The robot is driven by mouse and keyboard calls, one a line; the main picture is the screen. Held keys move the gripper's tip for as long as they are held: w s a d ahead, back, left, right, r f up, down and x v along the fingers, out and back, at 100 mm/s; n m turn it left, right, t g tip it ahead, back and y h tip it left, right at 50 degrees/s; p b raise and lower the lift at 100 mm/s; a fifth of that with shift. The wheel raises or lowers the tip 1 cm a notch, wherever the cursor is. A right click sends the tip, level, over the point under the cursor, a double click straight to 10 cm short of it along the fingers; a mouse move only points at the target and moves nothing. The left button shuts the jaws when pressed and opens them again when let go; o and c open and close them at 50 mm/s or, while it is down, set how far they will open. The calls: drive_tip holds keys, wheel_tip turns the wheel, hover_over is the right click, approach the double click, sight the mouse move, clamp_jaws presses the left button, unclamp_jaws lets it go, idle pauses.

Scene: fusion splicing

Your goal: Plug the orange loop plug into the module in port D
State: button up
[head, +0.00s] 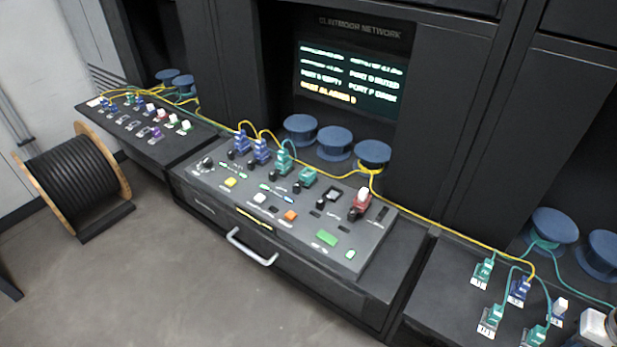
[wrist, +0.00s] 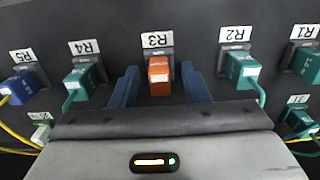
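The orange loop plug (wrist: 159,75) sits in the socket labelled R3 in the wrist view. My gripper (wrist: 161,88) has its two blue fingers on either side of this plug, with a visible gap on each side, so it is open and holds nothing. I cannot make out the orange plug in the head view. The console (head: 205,197) in the middle carries a row of modules, among them blue ones (head: 261,152), teal ones (head: 284,161) and a red one (head: 360,203). Their port letters are too small to read, so I cannot tell which is port D.
Teal plugs at R4 (wrist: 82,80) and R2 (wrist: 240,70) flank the orange plug, with cables trailing down. A blue plug (wrist: 22,86) is at R5. Yellow cable (head: 440,226) runs from the console to the right bench. A cable drum (head: 75,178) stands on the floor at left.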

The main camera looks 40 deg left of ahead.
clamp_jaws()
drive_tip(key=shift+r, duration=0.1)
idle(0.4)
drive_tip(key=shift+r+p, duration=2.15)
drive_tip(key=shift+r, duration=0.75)
